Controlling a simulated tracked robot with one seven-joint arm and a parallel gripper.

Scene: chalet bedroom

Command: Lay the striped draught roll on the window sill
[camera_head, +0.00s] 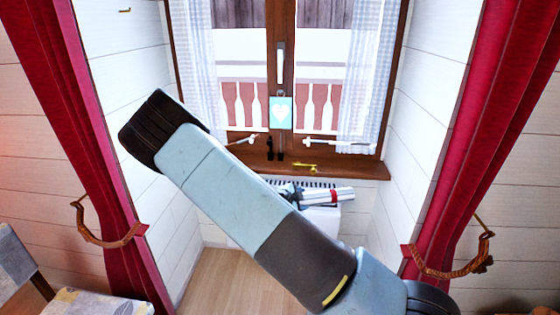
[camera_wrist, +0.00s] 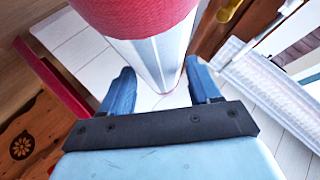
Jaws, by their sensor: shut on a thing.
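The striped draught roll (camera_wrist: 152,58) fills the top middle of the wrist view, with a red stretch above a white-grey one. My gripper (camera_wrist: 161,80) has its blue fingers on either side of it, shut on it. In the head view the roll (camera_head: 318,195) shows as a short pale length with a red band, right of my arm. It appears in front of the radiator and lower in the picture than the sill. The window sill (camera_head: 350,170) is a brown wooden ledge.
A brass key-like thing (camera_head: 303,167) and small dark objects (camera_head: 275,150) are at the sill's middle. A card with a heart (camera_head: 280,112) hangs at the window. Red curtains (camera_head: 75,100) flank the recess. The sill's right part looks clear.

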